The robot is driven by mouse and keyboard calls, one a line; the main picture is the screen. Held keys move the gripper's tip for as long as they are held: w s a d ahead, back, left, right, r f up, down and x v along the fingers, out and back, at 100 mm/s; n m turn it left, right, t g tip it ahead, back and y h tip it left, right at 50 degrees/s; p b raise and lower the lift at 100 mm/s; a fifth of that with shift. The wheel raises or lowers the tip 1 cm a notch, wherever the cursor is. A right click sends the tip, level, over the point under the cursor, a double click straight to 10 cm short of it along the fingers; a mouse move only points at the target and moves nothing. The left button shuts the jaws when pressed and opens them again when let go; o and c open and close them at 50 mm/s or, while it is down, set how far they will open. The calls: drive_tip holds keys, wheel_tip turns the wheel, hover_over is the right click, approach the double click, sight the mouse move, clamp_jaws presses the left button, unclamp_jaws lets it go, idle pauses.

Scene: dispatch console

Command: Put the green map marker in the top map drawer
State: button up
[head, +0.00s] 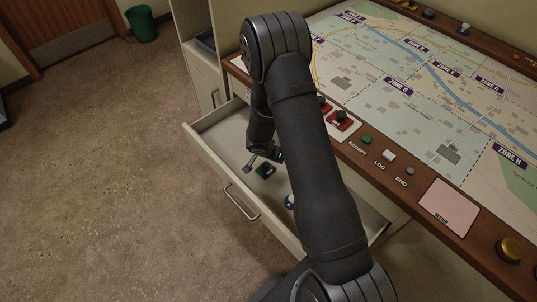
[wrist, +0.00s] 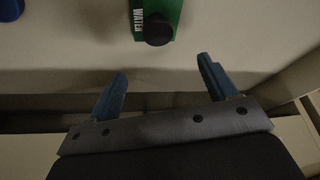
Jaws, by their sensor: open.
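The green map marker (head: 265,170) lies inside the open drawer (head: 215,160) under the console. In the wrist view the green marker (wrist: 172,10) shows a white "WATER" label and a black knob, cut off by the top edge. My gripper (wrist: 162,70) is open and empty, with nothing between its two blue-grey fingers. The marker is apart from the fingertips, beyond them in the wrist view. In the head view my gripper (head: 262,160) is at the drawer beside the marker, partly hidden by my arm.
A blue object (head: 289,201) is also in the drawer, partly behind my arm; a blue piece (wrist: 10,8) shows in the wrist view corner. The console's map board (head: 400,85) and buttons (head: 389,155) stand above the drawer.

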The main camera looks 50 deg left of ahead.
drive_tip(key=shift+r, duration=0.6)
drive_tip(key=v, duration=1.2)
drive_tip(key=x, duration=1.2)
drive_tip(key=shift+f, duration=0.65)
drive_tip(key=shift+r, duration=0.2)
